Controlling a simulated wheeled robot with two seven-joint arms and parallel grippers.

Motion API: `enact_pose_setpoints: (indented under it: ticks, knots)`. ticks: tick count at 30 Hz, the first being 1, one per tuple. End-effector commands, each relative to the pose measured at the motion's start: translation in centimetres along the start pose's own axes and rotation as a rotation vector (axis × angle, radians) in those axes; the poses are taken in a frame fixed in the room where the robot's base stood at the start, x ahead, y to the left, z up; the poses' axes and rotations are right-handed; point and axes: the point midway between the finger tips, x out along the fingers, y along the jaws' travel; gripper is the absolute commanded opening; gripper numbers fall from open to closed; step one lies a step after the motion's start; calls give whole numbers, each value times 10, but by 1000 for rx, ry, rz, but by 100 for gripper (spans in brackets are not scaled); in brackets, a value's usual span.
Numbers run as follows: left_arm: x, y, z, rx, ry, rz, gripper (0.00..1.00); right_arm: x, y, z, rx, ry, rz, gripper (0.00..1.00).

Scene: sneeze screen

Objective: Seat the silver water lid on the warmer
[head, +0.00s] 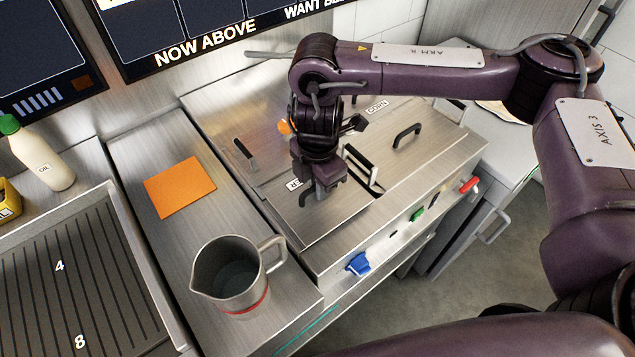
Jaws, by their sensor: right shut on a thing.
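The steel warmer (335,258) stands in the middle of the head view, with several lid panels on top. My right gripper (322,190) is over its front left part, pointing down and shut on the handle of a silver lid (322,222). The lid lies flat or nearly flat at the warmer's top. I cannot tell whether it rests fully in its opening or sits slightly raised. A label at the lid's left edge is partly hidden by the gripper. My left gripper is not in view.
Another lid labelled CORN has a black handle (408,134). A steel pitcher (232,278) stands left of the warmer, near an orange card (180,187). A blue knob (358,263) is on the warmer's front. An oil bottle (42,160) and ridged griddle (70,270) are at left.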

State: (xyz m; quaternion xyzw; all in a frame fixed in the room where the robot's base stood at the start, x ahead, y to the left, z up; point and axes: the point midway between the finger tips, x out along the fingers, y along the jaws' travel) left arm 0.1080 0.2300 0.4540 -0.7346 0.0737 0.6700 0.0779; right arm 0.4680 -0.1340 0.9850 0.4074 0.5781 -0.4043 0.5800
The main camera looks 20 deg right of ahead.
Motion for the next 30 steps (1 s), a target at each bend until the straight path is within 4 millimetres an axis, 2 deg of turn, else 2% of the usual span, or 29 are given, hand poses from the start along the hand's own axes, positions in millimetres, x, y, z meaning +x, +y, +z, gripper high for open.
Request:
enact_pose_setpoints:
  ticks: [30]
  knots:
    - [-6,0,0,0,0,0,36,3,0,0,0,1,0,0]
